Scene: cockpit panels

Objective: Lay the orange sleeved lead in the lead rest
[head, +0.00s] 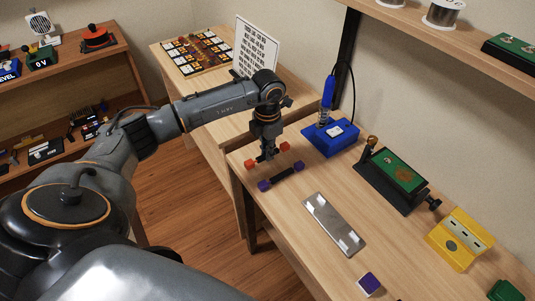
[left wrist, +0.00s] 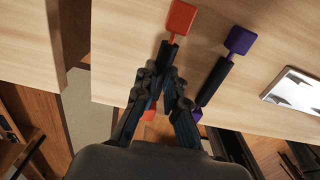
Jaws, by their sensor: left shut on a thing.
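The orange sleeved lead (head: 284,146) has a dark middle and an orange block at each end. In the left wrist view one orange end (left wrist: 181,18) points away from me and the other shows behind the fingers. My left gripper (head: 267,157) points down and is shut on the dark middle of this lead, at the table's left edge. It also shows in the left wrist view (left wrist: 168,78). I cannot tell if the lead touches the table. A flat grey metal tray (head: 335,225) lies to the right; I cannot tell if it is the lead rest. My right gripper is out of view.
A purple-ended lead (head: 282,177) lies close beside the orange one. A blue soldering station (head: 330,138) stands behind, with a green board in a black holder (head: 395,180) and a yellow box (head: 460,240) to the right. Bare table lies around the tray.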

